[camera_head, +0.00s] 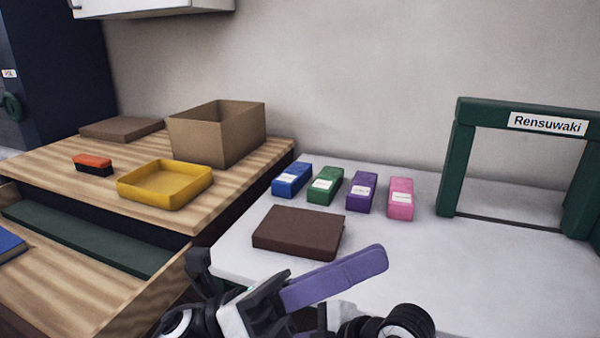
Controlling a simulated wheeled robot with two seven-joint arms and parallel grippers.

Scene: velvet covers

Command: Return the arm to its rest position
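My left gripper (262,302) is low in the middle of the head view, over the front of the white table. A long purple velvet piece (338,276) slants up to the right from beside its black parts. The near end of this piece is hidden behind the gripper parts, so whether the fingers hold it is unclear. More black and grey parts of my arms show along the bottom edge. My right gripper cannot be made out clearly.
A brown flat box (298,232) lies just beyond the gripper. Blue (292,180), green (325,186), purple (361,192) and pink (400,198) labelled blocks stand behind it. A green frame (458,165) stands right. A yellow tray (165,200) and open cardboard box (240,140) stand left. The table's right front is clear.

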